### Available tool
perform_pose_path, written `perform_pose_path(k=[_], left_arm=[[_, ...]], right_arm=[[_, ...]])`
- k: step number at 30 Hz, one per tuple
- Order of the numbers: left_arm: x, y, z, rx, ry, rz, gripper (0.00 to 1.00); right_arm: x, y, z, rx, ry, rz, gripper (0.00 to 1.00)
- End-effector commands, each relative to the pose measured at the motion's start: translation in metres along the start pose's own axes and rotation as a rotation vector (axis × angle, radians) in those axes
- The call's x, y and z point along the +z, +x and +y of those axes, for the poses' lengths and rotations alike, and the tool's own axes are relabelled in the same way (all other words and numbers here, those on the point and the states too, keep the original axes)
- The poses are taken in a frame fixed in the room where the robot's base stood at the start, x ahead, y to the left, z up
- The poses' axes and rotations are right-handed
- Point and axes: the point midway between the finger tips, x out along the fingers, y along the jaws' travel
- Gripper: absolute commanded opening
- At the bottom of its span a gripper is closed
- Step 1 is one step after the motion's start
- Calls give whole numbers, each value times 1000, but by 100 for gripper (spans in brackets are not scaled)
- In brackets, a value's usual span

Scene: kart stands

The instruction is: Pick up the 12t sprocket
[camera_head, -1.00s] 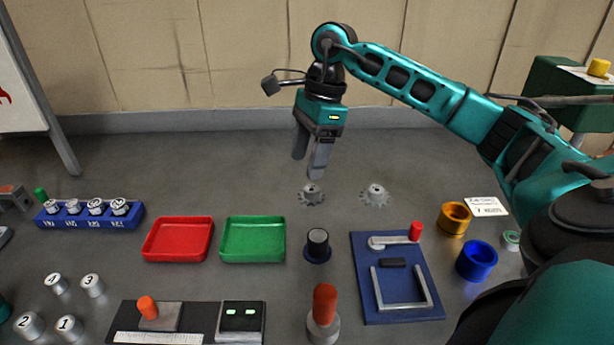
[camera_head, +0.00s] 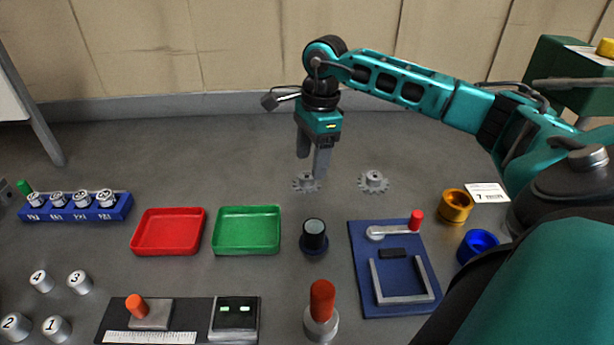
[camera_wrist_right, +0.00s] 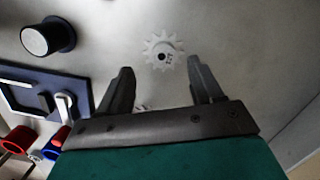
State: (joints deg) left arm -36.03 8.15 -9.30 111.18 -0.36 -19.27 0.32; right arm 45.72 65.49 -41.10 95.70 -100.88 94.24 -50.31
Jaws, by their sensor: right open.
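Two grey toothed sprockets lie flat on the table at the back, a left sprocket (camera_head: 306,183) and a right sprocket (camera_head: 374,182). My right gripper (camera_head: 313,168) points down above the left sprocket, its fingers partly covering it. In the right wrist view the open gripper (camera_wrist_right: 160,66) has the left sprocket (camera_wrist_right: 163,50) ahead, between and beyond its fingertips, untouched. A mark on that sprocket is too small to read surely. A bit of the right sprocket (camera_wrist_right: 142,107) shows near the gripper's palm. My left gripper is out of view.
In front stand a black knob (camera_head: 314,228), a green tray (camera_head: 247,248), a red tray (camera_head: 135,246) and a blue fixture plate (camera_head: 358,290). A gold cup (camera_head: 455,208) and a blue cup (camera_head: 477,246) are at the right. The table behind the sprockets is clear.

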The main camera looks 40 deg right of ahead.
Motion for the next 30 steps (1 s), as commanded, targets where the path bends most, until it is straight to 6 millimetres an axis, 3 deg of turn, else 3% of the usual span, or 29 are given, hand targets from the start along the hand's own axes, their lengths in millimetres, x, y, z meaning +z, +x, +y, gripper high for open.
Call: perform_pose_path(k=[7, 16, 30], left_arm=[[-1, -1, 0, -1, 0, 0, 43], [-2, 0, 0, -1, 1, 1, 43], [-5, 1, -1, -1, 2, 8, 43]], right_arm=[[1, 36, -4, 4, 0, 0, 66], [1, 42, -5, 0, -1, -1, 66], [1, 41, -5, 0, -1, -1, 22]])
